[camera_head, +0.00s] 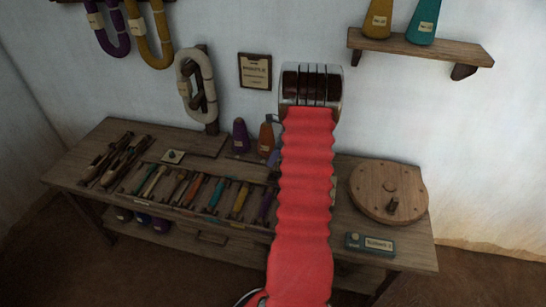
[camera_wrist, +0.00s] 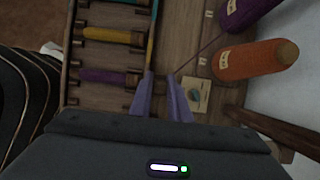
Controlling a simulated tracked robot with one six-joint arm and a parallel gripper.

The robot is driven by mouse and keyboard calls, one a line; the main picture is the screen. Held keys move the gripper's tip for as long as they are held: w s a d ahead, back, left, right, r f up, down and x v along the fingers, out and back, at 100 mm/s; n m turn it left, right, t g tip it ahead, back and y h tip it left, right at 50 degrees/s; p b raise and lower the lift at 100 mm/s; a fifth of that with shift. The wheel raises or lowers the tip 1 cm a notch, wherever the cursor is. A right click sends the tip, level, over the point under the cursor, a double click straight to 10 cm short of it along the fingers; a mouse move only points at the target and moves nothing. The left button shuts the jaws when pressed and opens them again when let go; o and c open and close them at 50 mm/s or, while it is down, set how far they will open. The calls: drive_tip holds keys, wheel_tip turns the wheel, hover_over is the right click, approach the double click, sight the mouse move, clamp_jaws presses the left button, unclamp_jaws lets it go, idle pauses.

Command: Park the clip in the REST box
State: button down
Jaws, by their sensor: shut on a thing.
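My gripper (camera_wrist: 161,80) shows in the wrist view as two lavender fingers reaching over the tabletop. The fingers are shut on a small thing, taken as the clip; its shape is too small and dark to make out. In the head view my red-sleeved arm covers most of the gripper. I cannot read any label that says REST. A teal box (camera_head: 370,244) with a pale label sits at the table's front right, its text too small to read surely.
A compartment tray (camera_head: 190,191) holds several coloured bobbins on the wooden table. A purple cone (camera_head: 240,136) and an orange cone (camera_head: 266,137) stand behind it; the orange one is close to my gripper in the wrist view (camera_wrist: 257,65). A round wooden disc (camera_head: 388,190) lies at right.

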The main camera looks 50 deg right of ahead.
drive_tip(key=shift+f, duration=3.6)
drive_tip(key=c, duration=1.6)
unclamp_jaws()
drive_tip(key=shift+o, duration=0.4)
drive_tip(key=shift+o, duration=1.3)
drive_tip(key=shift+r, duration=0.1)
drive_tip(key=shift+r, duration=3.95)
